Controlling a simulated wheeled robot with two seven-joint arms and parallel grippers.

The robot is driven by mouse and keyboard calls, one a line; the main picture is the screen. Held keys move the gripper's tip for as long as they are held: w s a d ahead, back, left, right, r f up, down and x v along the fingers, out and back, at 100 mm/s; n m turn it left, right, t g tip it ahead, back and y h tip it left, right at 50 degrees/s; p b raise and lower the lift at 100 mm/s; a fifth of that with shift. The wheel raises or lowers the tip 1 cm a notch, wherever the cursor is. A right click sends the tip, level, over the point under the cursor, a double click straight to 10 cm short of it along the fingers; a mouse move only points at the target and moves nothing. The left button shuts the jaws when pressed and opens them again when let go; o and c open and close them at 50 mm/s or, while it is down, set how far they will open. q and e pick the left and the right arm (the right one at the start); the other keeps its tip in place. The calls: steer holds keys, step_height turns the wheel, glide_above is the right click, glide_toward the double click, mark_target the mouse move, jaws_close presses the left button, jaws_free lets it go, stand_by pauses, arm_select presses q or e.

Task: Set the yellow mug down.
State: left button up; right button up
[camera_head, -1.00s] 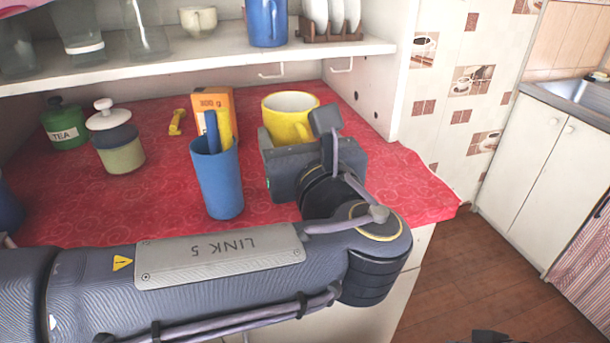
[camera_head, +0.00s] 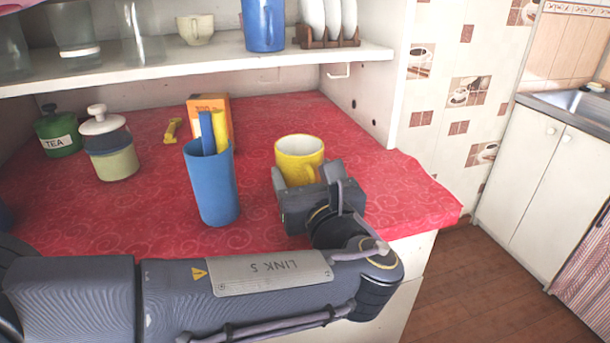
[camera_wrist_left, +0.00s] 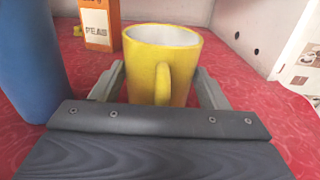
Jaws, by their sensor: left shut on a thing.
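The yellow mug (camera_head: 299,150) is upright over the red counter, white inside. It also shows in the left wrist view (camera_wrist_left: 150,62), with its handle (camera_wrist_left: 163,84) facing my wrist. My left gripper (camera_head: 303,180) is shut on the mug, one finger on each side of the body. The wrist view shows both fingers (camera_wrist_left: 160,76) at its sides. The gripper hides the mug's base, so I cannot tell whether it touches the counter. My right gripper is not in view.
A blue cup (camera_head: 212,185) holding blue and yellow items stands close left of the mug. An orange box (camera_head: 210,102) is behind it. A green tea jar (camera_head: 57,135) and a lidded jar (camera_head: 112,160) stand left. Red cloth (camera_head: 400,190) is bare right of the mug.

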arm_select(q)
steer(key=shift+f, duration=0.15)
steer(key=o, duration=1.2)
steer(key=shift+c, duration=0.2)
steer(key=shift+r, duration=0.35)
steer(key=p+v, duration=0.1)
steer(key=v, duration=1.1)
steer(key=shift+p, duration=0.35)
steer(key=shift+f, duration=0.1)
